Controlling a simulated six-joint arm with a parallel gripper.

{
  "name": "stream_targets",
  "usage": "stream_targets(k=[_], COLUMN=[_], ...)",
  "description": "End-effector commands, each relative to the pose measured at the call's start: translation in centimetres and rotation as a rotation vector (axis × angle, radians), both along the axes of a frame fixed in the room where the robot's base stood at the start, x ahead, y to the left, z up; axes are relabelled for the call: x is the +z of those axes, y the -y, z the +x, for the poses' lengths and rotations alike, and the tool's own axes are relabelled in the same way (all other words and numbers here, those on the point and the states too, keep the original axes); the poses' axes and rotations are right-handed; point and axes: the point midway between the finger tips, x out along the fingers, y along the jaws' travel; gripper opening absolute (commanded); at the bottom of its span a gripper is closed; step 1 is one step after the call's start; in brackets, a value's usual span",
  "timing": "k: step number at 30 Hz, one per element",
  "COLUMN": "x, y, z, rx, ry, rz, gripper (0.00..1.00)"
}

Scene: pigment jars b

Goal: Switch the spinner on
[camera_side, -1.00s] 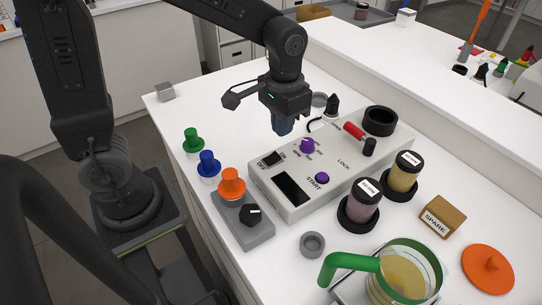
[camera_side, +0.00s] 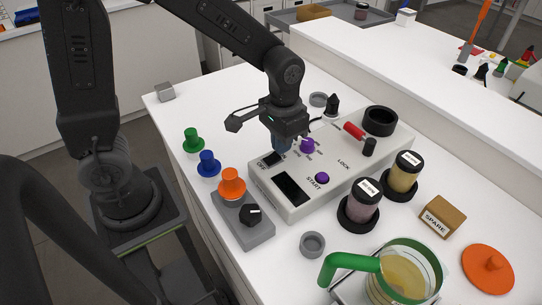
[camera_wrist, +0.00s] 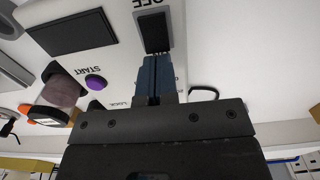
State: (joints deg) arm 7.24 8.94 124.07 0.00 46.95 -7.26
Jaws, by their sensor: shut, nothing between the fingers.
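The spinner is a white box (camera_side: 330,180) on the bench with a black rocker switch (camera_side: 270,158) marked ON and OFF at its left end. The switch also shows in the wrist view (camera_wrist: 154,32), with OFF at its far end. My gripper (camera_side: 281,148) is shut and empty, pointing down at the ON end of the switch. In the wrist view its blue fingertips (camera_wrist: 153,58) overlap the switch's near edge and hide the ON label. I cannot tell whether they touch it or which way the rocker is tipped.
The box carries a purple START button (camera_side: 322,178), a purple knob (camera_side: 307,145), a red-handled lock (camera_side: 354,130) and a black ring (camera_side: 380,121). Coloured stoppers stand at the left, including a blue one (camera_side: 207,163). Two jars (camera_side: 362,196) stand in front.

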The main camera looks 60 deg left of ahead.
Motion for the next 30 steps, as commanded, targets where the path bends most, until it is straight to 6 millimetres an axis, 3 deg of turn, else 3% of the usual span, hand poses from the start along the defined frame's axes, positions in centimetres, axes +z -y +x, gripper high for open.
stream_targets(k=[13,24,30], x=[-0.8,2.4,3.1], y=[0.0,0.0,0.0], z=[0.0,0.0,0.0], rx=[0.000,0.000,0.000], ry=[0.000,0.002,-0.001], rz=[0.000,0.000,0.000], gripper=[0.00,0.00,0.00])
